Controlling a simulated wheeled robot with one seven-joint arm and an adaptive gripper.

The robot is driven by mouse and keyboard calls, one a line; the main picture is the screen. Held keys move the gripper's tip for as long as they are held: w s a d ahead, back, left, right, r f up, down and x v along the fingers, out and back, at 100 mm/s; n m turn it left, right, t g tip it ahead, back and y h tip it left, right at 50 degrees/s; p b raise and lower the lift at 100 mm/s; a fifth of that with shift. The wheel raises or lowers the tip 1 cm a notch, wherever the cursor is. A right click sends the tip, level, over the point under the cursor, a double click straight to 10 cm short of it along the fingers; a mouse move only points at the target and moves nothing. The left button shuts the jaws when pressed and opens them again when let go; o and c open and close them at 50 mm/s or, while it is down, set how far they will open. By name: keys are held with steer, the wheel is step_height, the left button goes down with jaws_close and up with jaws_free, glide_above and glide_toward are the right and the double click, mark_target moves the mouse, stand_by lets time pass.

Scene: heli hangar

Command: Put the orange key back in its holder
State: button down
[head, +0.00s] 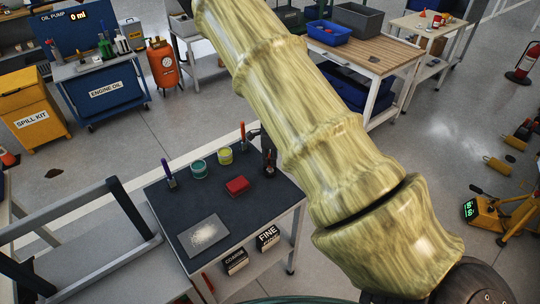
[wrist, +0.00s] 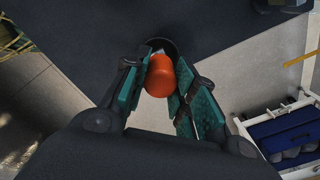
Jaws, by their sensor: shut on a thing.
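In the wrist view, my gripper (wrist: 158,98) is shut on the orange key (wrist: 159,76), which shows as a rounded orange cylinder between the two teal finger pads. A dark round ring (wrist: 160,46) shows just beyond it; I cannot tell whether the key touches it or whether it is the holder. My gripper cannot be made out in the head view. There, an upright orange handle (head: 242,133) stands at the back of a dark-topped table (head: 218,222), beside a small black object (head: 268,158). I cannot tell whether that handle is the key.
The table also bears a purple-handled tool (head: 167,172), a teal jar (head: 199,169), a yellow jar (head: 225,156), a red block (head: 237,185) and a grey plate with pale powder (head: 204,235). A wooden bench (head: 360,50) stands behind. My arm hides the middle of the head view.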

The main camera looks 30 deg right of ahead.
steer(key=c, duration=1.2)
jaws_free()
steer(key=shift+f, duration=0.1)
steer(key=shift+o, duration=0.2)
steer(key=shift+a, duration=0.1)
step_height(320, 180, up, 12)
steer(key=b, duration=0.3)
steer(key=shift+b, duration=0.35)
steer(key=shift+s, duration=0.1)
